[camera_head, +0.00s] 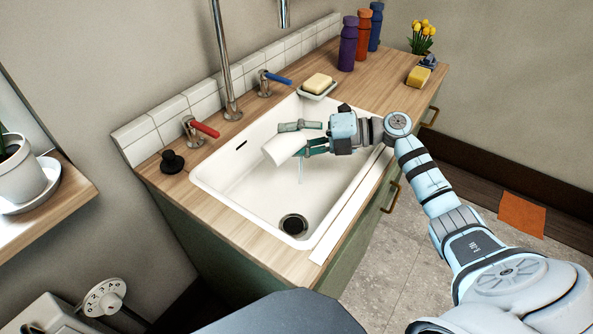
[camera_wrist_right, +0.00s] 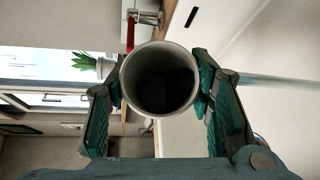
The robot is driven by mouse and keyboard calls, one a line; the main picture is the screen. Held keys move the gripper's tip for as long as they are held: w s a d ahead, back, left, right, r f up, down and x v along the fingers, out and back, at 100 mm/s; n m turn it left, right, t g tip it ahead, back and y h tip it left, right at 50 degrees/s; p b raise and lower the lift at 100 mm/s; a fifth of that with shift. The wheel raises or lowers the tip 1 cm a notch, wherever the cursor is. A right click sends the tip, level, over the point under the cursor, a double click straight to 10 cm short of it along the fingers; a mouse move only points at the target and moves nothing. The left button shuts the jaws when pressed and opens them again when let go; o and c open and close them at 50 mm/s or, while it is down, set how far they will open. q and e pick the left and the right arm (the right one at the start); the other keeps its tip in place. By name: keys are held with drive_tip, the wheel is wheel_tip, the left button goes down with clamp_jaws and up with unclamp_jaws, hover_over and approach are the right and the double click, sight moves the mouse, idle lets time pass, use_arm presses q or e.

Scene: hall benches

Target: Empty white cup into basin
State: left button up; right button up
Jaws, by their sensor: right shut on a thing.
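The white cup (camera_head: 280,150) is tilted well over, nearly on its side, above the white basin (camera_head: 225,185). My right gripper (camera_head: 297,140) is shut on it, with one finger on each side. In the right wrist view the cup (camera_wrist_right: 160,82) shows its round mouth and a dark inside between the teal finger pads; what is left inside I cannot tell. My left gripper is not in view.
The basin has a dark drain (camera_head: 293,224). Red (camera_head: 205,129) and blue (camera_head: 275,78) tap handles and a tall spout (camera_head: 226,65) stand behind it. A soap dish (camera_head: 317,90), several bottles (camera_head: 347,45) and a yellow sponge (camera_head: 418,76) sit on the counter.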

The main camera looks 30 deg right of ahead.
drive_tip(key=shift+d+m+y, duration=0.1)
drive_tip(key=shift+m+y, duration=0.2)
drive_tip(key=shift+y, duration=0.1)
drive_tip(key=shift+r, duration=0.3)
idle(0.4)
drive_tip(key=shift+w+d+r+m+y, duration=0.1)
drive_tip(key=shift+r+m+y, duration=0.15)
drive_tip(key=shift+m+y, duration=0.05)
